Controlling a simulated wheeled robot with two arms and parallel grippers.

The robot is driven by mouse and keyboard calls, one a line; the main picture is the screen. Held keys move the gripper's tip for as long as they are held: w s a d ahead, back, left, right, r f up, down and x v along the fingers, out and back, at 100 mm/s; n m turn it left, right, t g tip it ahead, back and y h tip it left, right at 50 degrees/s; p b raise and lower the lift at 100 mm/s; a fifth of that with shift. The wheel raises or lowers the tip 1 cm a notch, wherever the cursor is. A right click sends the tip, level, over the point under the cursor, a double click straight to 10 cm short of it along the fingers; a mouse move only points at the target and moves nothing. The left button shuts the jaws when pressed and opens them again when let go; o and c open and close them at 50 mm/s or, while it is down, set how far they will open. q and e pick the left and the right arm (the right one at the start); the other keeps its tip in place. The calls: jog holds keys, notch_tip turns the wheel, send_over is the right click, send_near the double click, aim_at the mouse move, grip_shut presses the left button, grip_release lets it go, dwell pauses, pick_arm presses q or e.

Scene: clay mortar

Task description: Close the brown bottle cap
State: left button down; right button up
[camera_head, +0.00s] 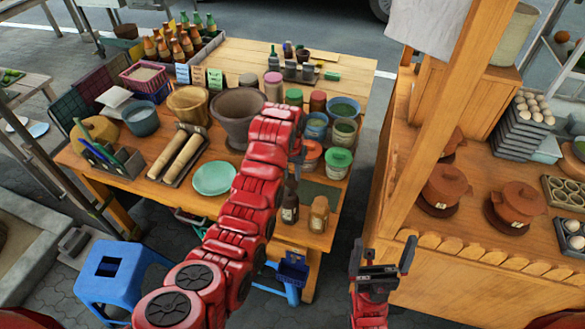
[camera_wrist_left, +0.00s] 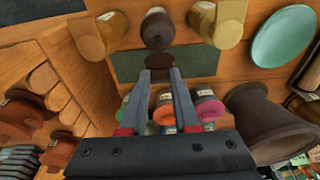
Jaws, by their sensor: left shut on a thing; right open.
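A dark brown bottle (camera_head: 289,209) stands near the front edge of the wooden table; it also shows from above in the left wrist view (camera_wrist_left: 156,30). My left gripper (camera_wrist_left: 159,76) is shut on a small brown cap (camera_wrist_left: 158,61), close to the bottle's top. I cannot tell whether the cap touches the bottle. In the head view, my left arm hides part of this area. My right gripper (camera_head: 382,256) is open and empty, right of the table and in front of the stall.
An amber bottle (camera_head: 318,214) stands just right of the brown one. A dark green mat (camera_head: 320,190), lidded jars and a large brown pot (camera_head: 238,108) are close by. A green plate (camera_head: 213,178) lies to the left. A wooden post (camera_head: 430,130) rises at the right.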

pick_arm(q)
jog(key=shift+s+a+t+p, duration=0.1)
jog(key=shift+s+t+p, duration=0.2)
jog(key=shift+p, duration=0.05)
jog(key=shift+s+f+t+h, duration=0.1)
jog(key=shift+s+t+h, duration=0.1)
jog(key=shift+t+h, duration=0.1)
jog(key=shift+s+a+f+t+b, duration=0.25)
jog(key=shift+s+t, duration=0.2)
jog(key=shift+t, duration=0.25)
jog(key=s+a+f+t+h+b, duration=0.1)
jog(key=s+f+t+h+b, duration=0.3)
jog(key=t+b, duration=0.9)
jog(key=shift+s+a+f+h+b, duration=0.4)
jog(key=shift+s+f+b, duration=0.5)
jog(key=shift+b, duration=5.1)
jog(key=shift+w+f+t, duration=0.15)
jog(key=shift+w+t, duration=0.05)
jog(key=shift+t, duration=0.1)
jog(key=c, duration=0.6)
grip_release()
jog(key=shift+c, duration=0.2)
